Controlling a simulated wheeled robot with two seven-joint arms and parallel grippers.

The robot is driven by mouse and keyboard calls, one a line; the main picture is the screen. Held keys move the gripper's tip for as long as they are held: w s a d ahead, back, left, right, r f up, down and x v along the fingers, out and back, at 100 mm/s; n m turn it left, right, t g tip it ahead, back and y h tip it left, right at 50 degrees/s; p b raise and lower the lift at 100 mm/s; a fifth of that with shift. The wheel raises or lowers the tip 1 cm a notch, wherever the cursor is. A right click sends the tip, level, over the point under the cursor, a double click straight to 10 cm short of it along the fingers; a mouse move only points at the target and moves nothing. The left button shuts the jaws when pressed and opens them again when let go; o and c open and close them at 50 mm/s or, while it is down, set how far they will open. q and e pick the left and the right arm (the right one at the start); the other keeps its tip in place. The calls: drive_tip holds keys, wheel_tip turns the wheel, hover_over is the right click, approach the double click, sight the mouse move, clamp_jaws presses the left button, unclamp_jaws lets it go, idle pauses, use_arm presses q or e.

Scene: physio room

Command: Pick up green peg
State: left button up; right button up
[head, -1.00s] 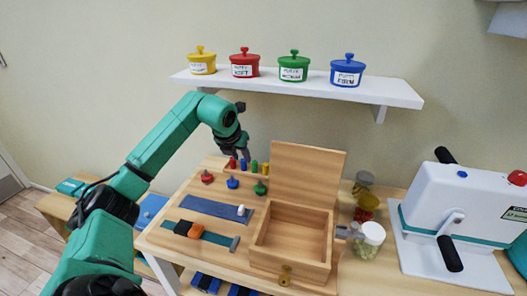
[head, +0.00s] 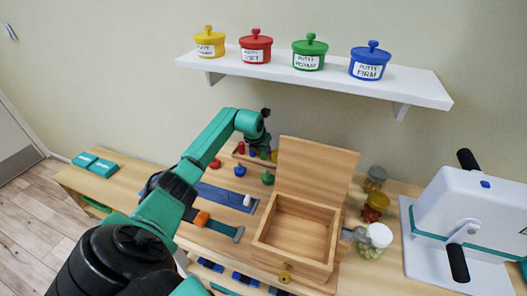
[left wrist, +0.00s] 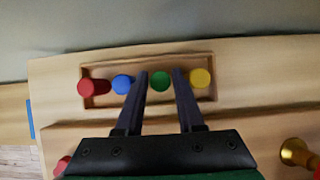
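The green peg (left wrist: 160,82) stands in a wooden tray (left wrist: 207,61) between the blue peg (left wrist: 122,84) and the yellow peg (left wrist: 200,79). The red peg (left wrist: 93,87) is at the left end. In the left wrist view my left gripper (left wrist: 160,79) is open, with one finger on each side of the green peg; contact cannot be told. In the head view the left gripper (head: 259,145) hangs over the tray and partly hides the green peg (head: 262,153). My right gripper is not in view.
An open, empty wooden box (head: 292,266) stands just right of the pegs, its lid (head: 314,172) raised. Knobbed pieces, including a green one (head: 267,178), and a blue strip (head: 220,194) lie in front. A shelf (head: 325,78) with putty pots is above.

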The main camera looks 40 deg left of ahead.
use_arm(q)
drive_tip(key=shift+w+a+f, duration=0.1)
drive_tip(key=shift+w+f, duration=0.15)
drive_tip(key=shift+f, duration=0.2)
drive_tip(key=shift+r, duration=0.1)
clamp_jaws()
